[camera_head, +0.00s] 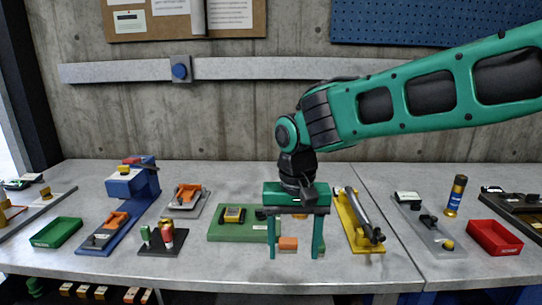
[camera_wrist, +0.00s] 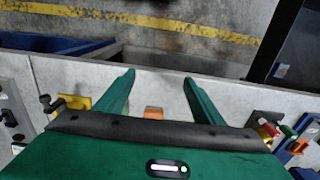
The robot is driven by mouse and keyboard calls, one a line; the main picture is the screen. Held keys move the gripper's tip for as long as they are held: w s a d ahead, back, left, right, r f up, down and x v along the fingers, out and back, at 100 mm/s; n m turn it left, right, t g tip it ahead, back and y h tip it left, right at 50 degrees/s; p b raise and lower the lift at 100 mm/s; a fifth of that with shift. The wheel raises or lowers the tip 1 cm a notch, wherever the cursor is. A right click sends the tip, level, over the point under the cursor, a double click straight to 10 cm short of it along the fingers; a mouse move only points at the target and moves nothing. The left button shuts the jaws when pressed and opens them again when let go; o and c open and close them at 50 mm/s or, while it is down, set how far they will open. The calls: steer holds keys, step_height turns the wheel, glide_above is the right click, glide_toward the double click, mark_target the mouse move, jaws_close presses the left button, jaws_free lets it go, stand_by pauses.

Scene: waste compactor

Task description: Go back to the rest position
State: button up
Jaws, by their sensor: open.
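My gripper (camera_head: 296,252) hangs from the green arm over the middle of the grey workbench (camera_head: 210,273), fingers pointing down. Its two green fingers are apart. In the wrist view my gripper (camera_wrist: 158,90) is also open, with nothing held between the fingers. A small orange block (camera_head: 288,243) shows between the fingers in the head view.
Farther out are a blue press (camera_head: 133,183), green tray (camera_head: 56,232), red tray (camera_head: 494,237) and dark bottle (camera_head: 455,195). Front bench strip is mostly clear.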

steer(key=s+d+m, duration=0.2)
steer(key=d, duration=0.9)
steer(key=s+d+m, duration=0.1)
steer(key=s+d, duration=0.1)
steer(key=d, duration=0.9)
steer(key=s+d+f+m, duration=0.3)
steer(key=s+d+f, duration=0.1)
steer(key=s+d, duration=0.9)
steer(key=s, duration=0.3)
steer(key=shift+d, duration=0.25)
steer(key=shift+s+f, duration=0.1)
steer(key=shift+w+f, duration=0.25)
steer(key=shift+w, duration=0.35)
